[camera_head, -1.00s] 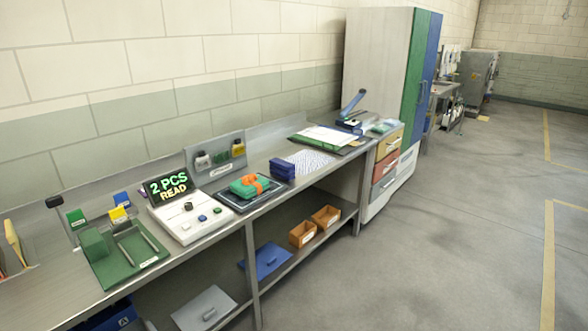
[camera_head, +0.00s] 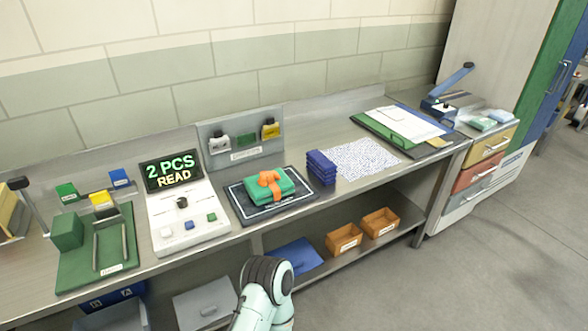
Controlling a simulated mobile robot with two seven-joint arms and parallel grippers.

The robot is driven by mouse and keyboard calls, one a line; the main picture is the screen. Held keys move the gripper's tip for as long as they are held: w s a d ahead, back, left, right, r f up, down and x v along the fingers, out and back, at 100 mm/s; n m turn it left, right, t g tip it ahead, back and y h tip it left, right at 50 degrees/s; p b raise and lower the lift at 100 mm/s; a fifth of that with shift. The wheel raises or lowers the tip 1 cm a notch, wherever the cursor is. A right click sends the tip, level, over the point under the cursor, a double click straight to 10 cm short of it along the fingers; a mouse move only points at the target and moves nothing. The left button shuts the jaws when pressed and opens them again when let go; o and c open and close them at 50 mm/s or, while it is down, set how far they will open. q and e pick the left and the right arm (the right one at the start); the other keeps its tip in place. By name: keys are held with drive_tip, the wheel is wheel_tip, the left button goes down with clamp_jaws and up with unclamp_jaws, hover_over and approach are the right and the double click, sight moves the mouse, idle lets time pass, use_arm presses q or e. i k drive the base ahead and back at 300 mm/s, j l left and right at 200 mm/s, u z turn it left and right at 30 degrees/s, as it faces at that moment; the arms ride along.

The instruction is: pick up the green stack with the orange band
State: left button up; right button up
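The green stack (camera_head: 284,187) lies on a dark tray-like pad (camera_head: 245,206) near the middle of the bench. An orange band (camera_head: 264,179) wraps over it. One of my arms, pale with a dark joint, comes in from the bottom edge in front of the bench, below the stack. No gripper fingers show in the head view, so neither gripper touches the stack there.
A reader with a lit "2 PCS READ" display (camera_head: 171,170) stands left of the pad. A dark blue stack (camera_head: 321,167) sits close to its right, then a patterned sheet (camera_head: 362,158). Orange bins (camera_head: 343,239) and a blue lid (camera_head: 295,256) are on the lower shelf (camera_head: 400,220).

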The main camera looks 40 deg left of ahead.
sight(263, 186)
drive_tip(key=i, duration=1.6)
drive_tip(key=i+u, duration=0.25)
drive_tip(key=u, duration=0.15)
drive_tip(key=i+l+u, duration=0.1)
drive_tip(key=u, duration=0.25)
drive_tip(key=i+l+u, duration=0.2)
drive_tip(key=u, duration=0.2)
drive_tip(key=i+u, duration=0.1)
drive_tip(key=u, duration=1.65)
